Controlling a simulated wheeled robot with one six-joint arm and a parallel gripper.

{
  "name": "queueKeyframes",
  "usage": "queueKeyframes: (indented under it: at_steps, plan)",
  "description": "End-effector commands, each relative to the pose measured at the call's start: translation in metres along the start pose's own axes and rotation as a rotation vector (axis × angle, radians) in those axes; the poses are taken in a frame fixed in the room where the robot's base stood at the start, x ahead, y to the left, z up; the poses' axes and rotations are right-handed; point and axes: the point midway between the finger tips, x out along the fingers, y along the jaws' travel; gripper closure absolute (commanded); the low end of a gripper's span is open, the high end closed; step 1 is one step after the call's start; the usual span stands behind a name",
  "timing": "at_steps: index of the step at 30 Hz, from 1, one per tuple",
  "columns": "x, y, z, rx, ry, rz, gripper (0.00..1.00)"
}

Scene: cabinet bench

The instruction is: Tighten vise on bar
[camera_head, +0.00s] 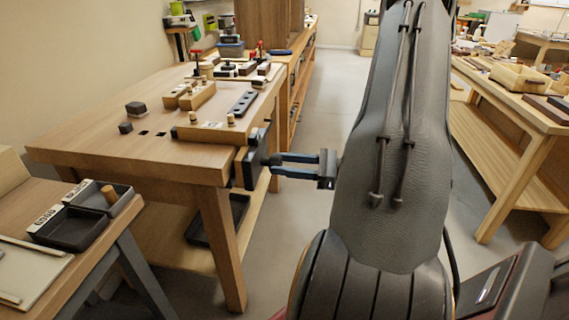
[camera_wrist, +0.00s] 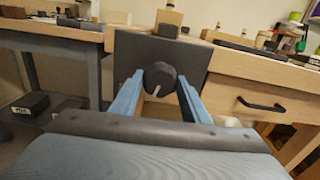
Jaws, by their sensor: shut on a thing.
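The vise (camera_head: 254,158) is a dark block on the right end of the wooden bench. In the wrist view its dark front jaw (camera_wrist: 128,62) fills the middle, with a round dark knob (camera_wrist: 160,78) bearing a pale line on its face. My gripper (camera_head: 272,166) has blue fingers and reaches the vise from the right. In the wrist view its fingers are on both sides of the knob, shut on it. The pale line is tilted slightly from upright. I cannot make out the bar for certain; a pale wooden piece (camera_wrist: 168,18) shows above the jaw.
The bench top (camera_head: 90,148) holds dark blocks (camera_head: 136,108), a wooden piece with pegs (camera_head: 205,131) and a dark strip with holes (camera_head: 243,103). A side table with black trays (camera_head: 75,228) stands at left front. Another bench (camera_head: 510,150) is at right, with floor between.

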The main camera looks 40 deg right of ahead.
Motion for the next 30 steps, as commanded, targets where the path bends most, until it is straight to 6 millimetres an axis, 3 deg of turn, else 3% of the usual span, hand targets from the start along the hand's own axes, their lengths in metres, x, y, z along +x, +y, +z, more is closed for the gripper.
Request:
queueKeyframes:
  at_steps: [30]
  plan:
    - [0.0003,0.0001,0.0004,0.188,0.000,-0.001,0.78]
